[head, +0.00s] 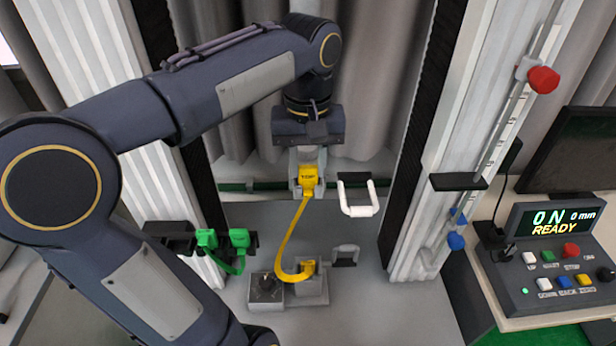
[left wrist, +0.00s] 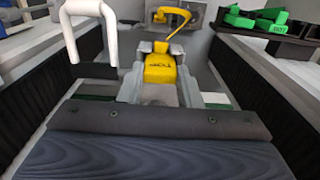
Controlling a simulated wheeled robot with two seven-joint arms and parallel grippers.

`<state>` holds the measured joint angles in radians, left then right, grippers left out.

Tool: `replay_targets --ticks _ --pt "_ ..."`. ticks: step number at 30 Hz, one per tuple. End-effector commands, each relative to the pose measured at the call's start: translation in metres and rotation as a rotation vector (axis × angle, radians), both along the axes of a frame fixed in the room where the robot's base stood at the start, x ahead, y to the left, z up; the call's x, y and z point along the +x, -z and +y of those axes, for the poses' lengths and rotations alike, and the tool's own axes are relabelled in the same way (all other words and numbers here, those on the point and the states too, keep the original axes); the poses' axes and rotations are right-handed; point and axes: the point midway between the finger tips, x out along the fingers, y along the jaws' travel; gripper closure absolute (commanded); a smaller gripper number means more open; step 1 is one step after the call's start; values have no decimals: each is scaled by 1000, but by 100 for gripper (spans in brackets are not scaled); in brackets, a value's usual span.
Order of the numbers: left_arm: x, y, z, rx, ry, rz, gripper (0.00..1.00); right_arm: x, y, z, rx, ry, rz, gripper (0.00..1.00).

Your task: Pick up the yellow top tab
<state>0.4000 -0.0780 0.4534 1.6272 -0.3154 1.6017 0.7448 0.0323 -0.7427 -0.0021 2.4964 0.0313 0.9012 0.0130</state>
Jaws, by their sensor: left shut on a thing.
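The yellow top tab (head: 308,179), marked "TOP", is held between the fingers of my left gripper (head: 307,160), which points down between the two white columns. In the left wrist view the tab (left wrist: 160,69) sits between the two grey fingers (left wrist: 160,88). A yellow strap (head: 286,236) hangs from the tab and curves down to a yellow end piece (head: 308,267) at a grey block (head: 312,290) on the base. My right gripper is in neither view.
A white handle (head: 358,204) is just right of the tab. Green tabs with a strap (head: 238,238) sit on a black holder at left. A dark-knobbed grey box (head: 265,289) stands by the block. The control panel (head: 552,258) at right reads "ON 0 mm READY".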

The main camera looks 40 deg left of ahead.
Motion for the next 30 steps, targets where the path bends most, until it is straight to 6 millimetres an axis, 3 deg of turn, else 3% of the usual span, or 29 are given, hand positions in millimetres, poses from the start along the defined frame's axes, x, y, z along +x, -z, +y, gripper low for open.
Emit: replay_targets --ticks 24,30 --pt "0 0 0 0 0 0 100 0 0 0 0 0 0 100" --pt "1 -10 0 0 0 -3 100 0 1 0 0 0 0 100"
